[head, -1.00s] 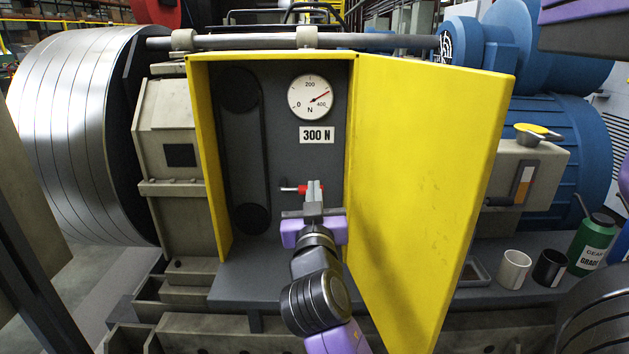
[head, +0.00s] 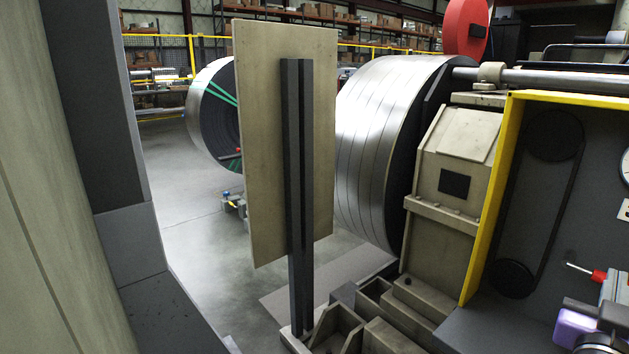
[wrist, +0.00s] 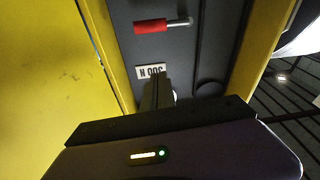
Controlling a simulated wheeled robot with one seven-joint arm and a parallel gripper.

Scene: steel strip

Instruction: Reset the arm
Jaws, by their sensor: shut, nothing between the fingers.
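My gripper (head: 617,274) shows at the lower right edge of the head view, partly cut off by the frame. In the wrist view its fingers (wrist: 159,88) are together with nothing between them. They point into the open yellow cabinet (head: 486,215). A small lever with a red grip (head: 599,276) is on the cabinet's dark back panel, close to the fingers in the head view. In the wrist view the red grip (wrist: 150,26) lies apart from the fingertips. The "300 N" plate (wrist: 150,72) is partly hidden behind the fingers there.
The yellow cabinet door (wrist: 55,80) fills the left of the wrist view. A dial (head: 625,167) is cut off at the head view's right edge. A steel coil (head: 375,140) and an upright board on a dark post (head: 297,190) stand left of the cabinet. Floor (head: 200,240) shows beyond.

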